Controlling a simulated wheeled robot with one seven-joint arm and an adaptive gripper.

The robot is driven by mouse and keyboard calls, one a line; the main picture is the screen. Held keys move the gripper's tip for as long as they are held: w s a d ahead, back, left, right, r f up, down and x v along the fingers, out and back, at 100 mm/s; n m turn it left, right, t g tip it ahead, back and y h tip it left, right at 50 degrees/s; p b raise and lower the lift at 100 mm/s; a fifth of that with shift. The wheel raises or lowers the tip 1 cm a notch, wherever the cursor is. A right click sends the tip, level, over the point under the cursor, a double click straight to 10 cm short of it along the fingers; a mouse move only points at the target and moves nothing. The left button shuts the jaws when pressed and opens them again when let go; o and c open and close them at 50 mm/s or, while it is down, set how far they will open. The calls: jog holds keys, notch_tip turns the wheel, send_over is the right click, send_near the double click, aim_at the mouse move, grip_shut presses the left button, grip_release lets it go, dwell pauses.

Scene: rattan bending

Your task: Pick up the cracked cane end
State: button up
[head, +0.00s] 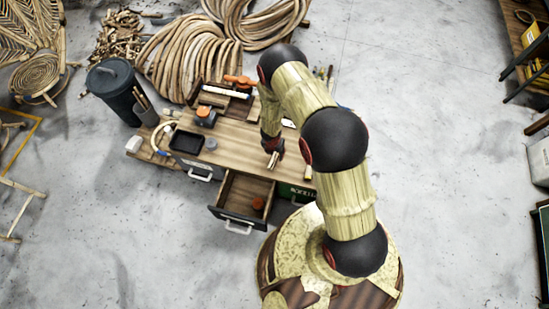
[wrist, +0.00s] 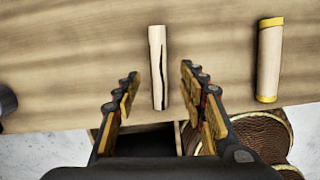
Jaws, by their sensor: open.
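The cracked cane end (wrist: 156,65) is a short pale piece with a dark split along its right side. It lies on the wooden bench top (wrist: 80,60), close to the bench's front edge. It also shows small in the head view (head: 272,160). My gripper (wrist: 158,80) is open and empty. Its two fingers are on either side of the cane's lower part in the wrist view, apart from it. I cannot tell the height of the fingers above the bench. A second cane piece with yellow bands (wrist: 269,60) lies to the right, outside the fingers.
An open drawer (head: 220,212) with a round orange-brown thing in it juts out below the bench front. A black tray (head: 188,142) and an orange-topped tool (head: 205,115) sit on the left of the bench. A dark bin (head: 112,85) and rattan coils (head: 185,55) stand behind.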

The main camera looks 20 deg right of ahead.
aim_at(274, 156)
jog(key=f+b, duration=0.1)
jog(key=f, duration=0.3)
jog(key=shift+w+f+b, duration=0.15)
jog(key=shift+w+b, duration=0.05)
jog(key=shift+b, duration=0.1)
jog(key=shift+c, duration=1.1)
jog(key=c, duration=0.7)
grip_shut()
